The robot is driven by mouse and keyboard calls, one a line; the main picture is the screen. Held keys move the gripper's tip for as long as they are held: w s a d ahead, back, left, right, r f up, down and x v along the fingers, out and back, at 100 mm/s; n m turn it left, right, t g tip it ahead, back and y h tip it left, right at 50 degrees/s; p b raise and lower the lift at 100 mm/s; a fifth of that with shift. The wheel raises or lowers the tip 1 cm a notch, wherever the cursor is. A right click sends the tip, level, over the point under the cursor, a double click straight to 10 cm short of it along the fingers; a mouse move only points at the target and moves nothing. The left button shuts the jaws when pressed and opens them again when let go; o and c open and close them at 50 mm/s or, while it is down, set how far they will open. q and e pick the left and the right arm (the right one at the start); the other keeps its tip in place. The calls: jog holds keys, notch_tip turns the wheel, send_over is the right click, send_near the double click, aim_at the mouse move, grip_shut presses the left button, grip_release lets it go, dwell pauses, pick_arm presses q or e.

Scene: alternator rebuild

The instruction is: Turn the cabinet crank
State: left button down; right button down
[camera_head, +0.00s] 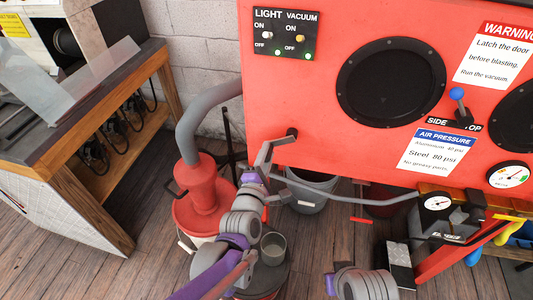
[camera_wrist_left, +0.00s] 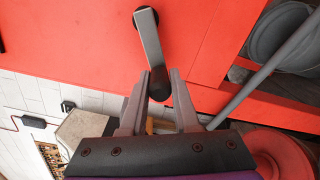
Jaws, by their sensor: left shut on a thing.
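The cabinet crank (camera_head: 282,139) sticks out from the lower left of the red blasting cabinet's front (camera_head: 330,150). In the left wrist view, the crank's flat grey arm (camera_wrist_left: 149,42) runs from its pivot at the top down to a dark handle (camera_wrist_left: 159,88). My left gripper (camera_head: 262,158) is at the handle end of the crank. In the left wrist view, the left fingers (camera_wrist_left: 160,80) are on either side of the dark handle, shut on it. The fingers hide part of the handle. My right gripper is not in view; one of my arm links shows at the bottom of the head view.
Light and vacuum switches (camera_head: 286,34) are above the crank. A grey hose (camera_head: 204,112) and red vacuum canister (camera_head: 202,186) stand left of the gripper. A grey bucket (camera_head: 313,190) is below the cabinet. A wooden workbench (camera_head: 172,95) is at the left, with open floor before it.

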pick_arm(q)
jog(key=c, duration=0.7)
grip_release()
jog(key=shift+o, duration=0.2)
jog(key=p+v, duration=0.1)
jog(key=v, duration=0.9)
jog(key=shift+s, duration=0.4)
jog(key=shift+a, duration=0.15)
